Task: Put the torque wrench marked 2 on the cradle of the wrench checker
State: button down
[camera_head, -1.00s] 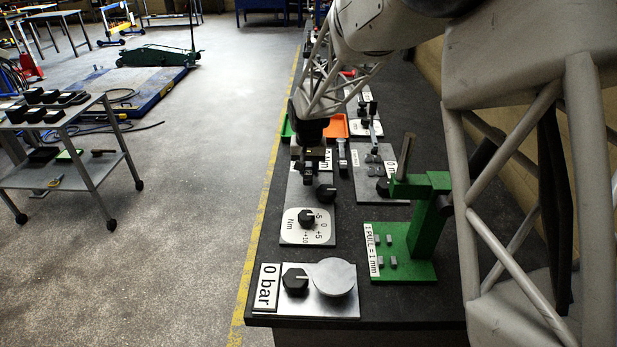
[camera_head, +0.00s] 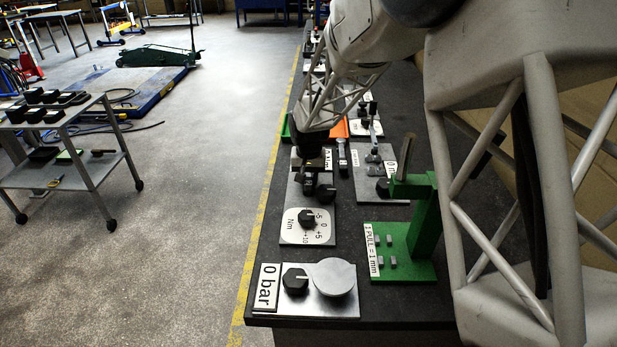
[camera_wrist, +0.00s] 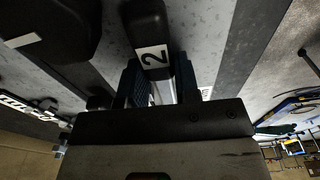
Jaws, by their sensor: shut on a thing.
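My gripper (camera_wrist: 160,85) is shut on the torque wrench marked 2 (camera_wrist: 150,28). Its black handle with a white "2" label shows between the fingers in the wrist view. In the head view my gripper (camera_head: 309,180) is low over the far part of the wrench checker (camera_head: 293,205), a grey plate with a "Nm" dial (camera_head: 306,218), a black knob (camera_head: 326,193) and a "0 Nm" sign (camera_head: 327,160). The cradle is hidden behind my gripper and arm. I cannot tell whether the wrench touches it.
A green stand (camera_head: 425,215) marked "1 PULL = 1 mm" stands right of the checker. A "0 bar" plate (camera_head: 333,278) lies at the bench's near end. Another wrench-like tool (camera_head: 342,155) and an orange tray (camera_head: 338,129) lie beyond. A large dark knob (camera_wrist: 50,30) is close in the wrist view.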

jog(key=shift+f, duration=0.1)
jog(key=c, duration=0.8)
grip_release()
jog(key=shift+c, duration=0.2)
notch_tip(320, 180, up, 12)
jog(key=shift+s, duration=0.4)
